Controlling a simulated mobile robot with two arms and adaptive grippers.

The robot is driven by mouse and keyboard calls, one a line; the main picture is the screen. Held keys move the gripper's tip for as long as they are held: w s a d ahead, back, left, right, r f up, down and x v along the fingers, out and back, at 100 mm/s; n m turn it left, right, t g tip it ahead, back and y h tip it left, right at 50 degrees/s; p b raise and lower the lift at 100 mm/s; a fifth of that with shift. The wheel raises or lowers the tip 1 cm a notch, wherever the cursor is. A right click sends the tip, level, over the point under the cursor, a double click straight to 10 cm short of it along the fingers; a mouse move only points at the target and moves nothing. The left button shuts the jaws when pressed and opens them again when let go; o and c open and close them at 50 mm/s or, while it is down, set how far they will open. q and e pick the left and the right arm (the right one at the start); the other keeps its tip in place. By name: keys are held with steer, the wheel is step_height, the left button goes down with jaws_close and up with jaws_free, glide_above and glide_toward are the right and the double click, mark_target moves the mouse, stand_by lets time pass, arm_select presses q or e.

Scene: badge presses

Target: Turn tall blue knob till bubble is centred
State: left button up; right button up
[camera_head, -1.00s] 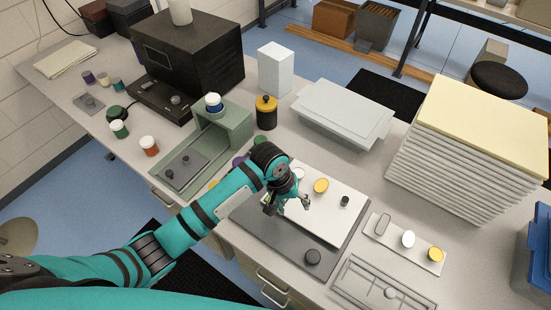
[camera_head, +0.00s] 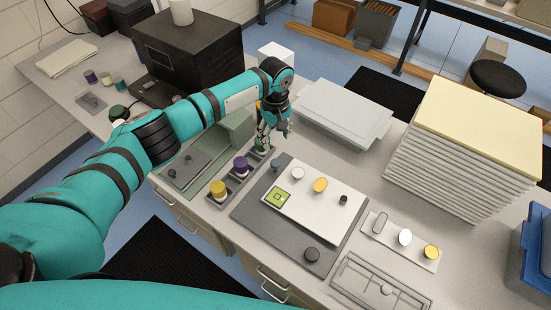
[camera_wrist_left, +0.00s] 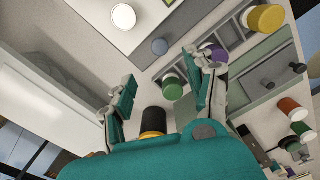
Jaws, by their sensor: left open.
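The blue knob (camera_head: 277,165) is a small grey-blue post at the back left corner of the white plate (camera_head: 325,214). It also shows in the left wrist view (camera_wrist_left: 159,46), just beyond the fingertips. The square green level (camera_head: 277,199) sits at the white plate's left corner; its bubble is too small to place. My left gripper (camera_head: 275,141) is open and empty, behind the blue knob and apart from it. In the left wrist view its two fingers (camera_wrist_left: 158,70) are spread wide, with the knob ahead of the gap. My right gripper is not in view.
A rack with yellow (camera_head: 218,188), purple (camera_head: 240,163) and green (camera_wrist_left: 172,88) capped jars stands left of the plate, close to my gripper. A black jar with a yellow lid (camera_wrist_left: 153,122) is near the palm. A white knob (camera_head: 298,173) and yellow knob (camera_head: 320,185) stand on the plate.

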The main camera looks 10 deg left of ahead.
mark_target(275, 162)
arm_select(q)
step_height(275, 162, down, 11)
steer(key=shift+r+b, duration=0.15)
steer(key=shift+b, duration=0.25)
steer(key=shift+f, duration=0.7)
jaws_close()
steer(key=shift+m+b, duration=0.3)
